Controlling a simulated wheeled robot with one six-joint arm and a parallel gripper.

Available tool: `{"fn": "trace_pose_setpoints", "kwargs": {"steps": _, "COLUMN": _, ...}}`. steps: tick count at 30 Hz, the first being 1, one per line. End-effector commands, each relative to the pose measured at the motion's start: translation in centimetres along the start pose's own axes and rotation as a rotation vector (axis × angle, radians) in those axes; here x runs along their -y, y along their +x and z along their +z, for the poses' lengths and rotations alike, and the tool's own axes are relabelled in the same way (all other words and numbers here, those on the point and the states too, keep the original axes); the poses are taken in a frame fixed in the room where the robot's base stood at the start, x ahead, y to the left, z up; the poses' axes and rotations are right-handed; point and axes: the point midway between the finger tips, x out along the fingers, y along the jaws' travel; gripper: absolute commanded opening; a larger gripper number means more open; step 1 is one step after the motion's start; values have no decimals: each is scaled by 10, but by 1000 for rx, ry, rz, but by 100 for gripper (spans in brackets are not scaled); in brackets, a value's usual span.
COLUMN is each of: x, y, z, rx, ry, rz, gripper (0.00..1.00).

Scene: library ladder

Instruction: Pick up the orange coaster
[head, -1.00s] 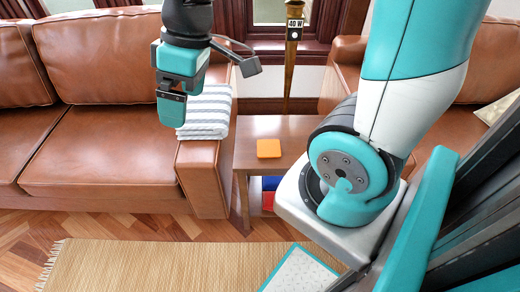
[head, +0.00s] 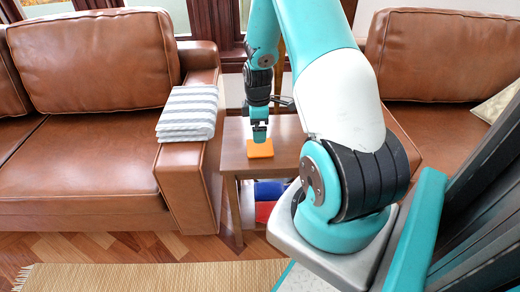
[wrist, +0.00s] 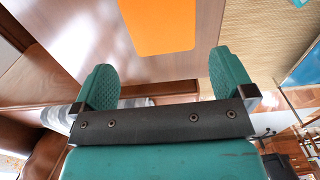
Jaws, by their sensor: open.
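The orange coaster (head: 260,149) lies flat on the small brown side table (head: 232,160) between the two sofas. In the head view my gripper (head: 259,138) is just above the coaster, pointing down, and its tips overlap the coaster's far edge in the picture. In the wrist view my gripper (wrist: 165,85) has its two teal fingers spread apart with nothing between them. The coaster (wrist: 157,25) shows at the top of that view, beyond the fingertips and partly cut off by the frame. I cannot tell the exact gap to it.
A brown leather sofa (head: 90,65) with a folded striped blanket (head: 188,113) on its arm stands left of the table. Another sofa (head: 440,60) is on the right. Blue and red items (head: 268,190) sit under the tabletop. A woven rug (head: 150,275) lies in front.

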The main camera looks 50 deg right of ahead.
Motion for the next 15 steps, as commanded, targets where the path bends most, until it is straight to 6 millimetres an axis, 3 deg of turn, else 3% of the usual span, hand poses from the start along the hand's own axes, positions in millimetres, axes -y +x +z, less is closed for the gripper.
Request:
{"fn": "trace_pose_setpoints", "kwargs": {"steps": 3, "x": 0, "y": 18, "z": 0, "rx": 0, "ry": 0, "rz": -2, "gripper": 100}}
{"fn": "trace_pose_setpoints", "kwargs": {"steps": 10, "x": 1, "y": 36, "z": -1, "rx": 0, "ry": 0, "rz": -2, "gripper": 100}}
{"fn": "trace_pose_setpoints", "kwargs": {"steps": 15, "x": 2, "y": 63, "z": -2, "rx": 0, "ry": -1, "rz": -3, "gripper": 100}}
